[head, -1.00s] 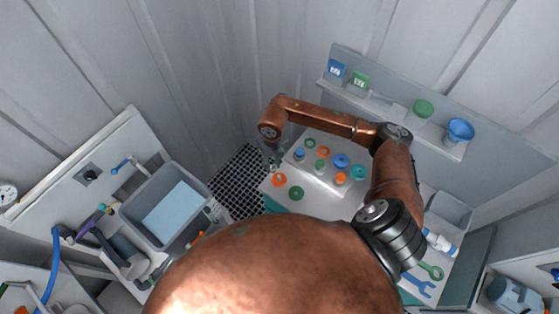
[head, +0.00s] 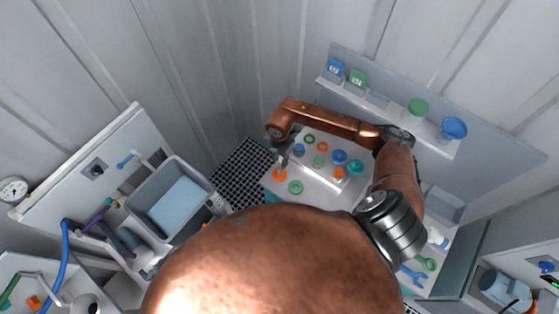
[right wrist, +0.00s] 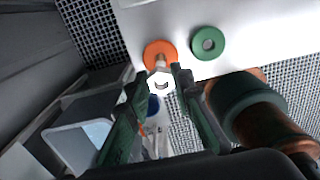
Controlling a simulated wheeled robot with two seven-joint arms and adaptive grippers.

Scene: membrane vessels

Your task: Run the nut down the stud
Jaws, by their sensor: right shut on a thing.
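A pale hex nut (right wrist: 161,82) sits between the fingertips of my right gripper (right wrist: 160,76) in the right wrist view. The green fingers are shut on it from both sides. A short stud (right wrist: 161,62) shows between the nut and an orange ring (right wrist: 153,48) on the light panel. The nut appears lined up with the stud; how far it is threaded I cannot tell. In the head view my right gripper (head: 282,161) is over the orange ring (head: 279,174) at the panel's left corner, and the nut is too small to make out. My left gripper is not in view.
A green ring (right wrist: 208,42) lies beside the orange one. Several coloured fittings stand on the raised block (head: 325,172). Left are a black floor grate (head: 238,172) and a grey basin (head: 150,208). A shelf (head: 385,112) with cups runs behind my right arm.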

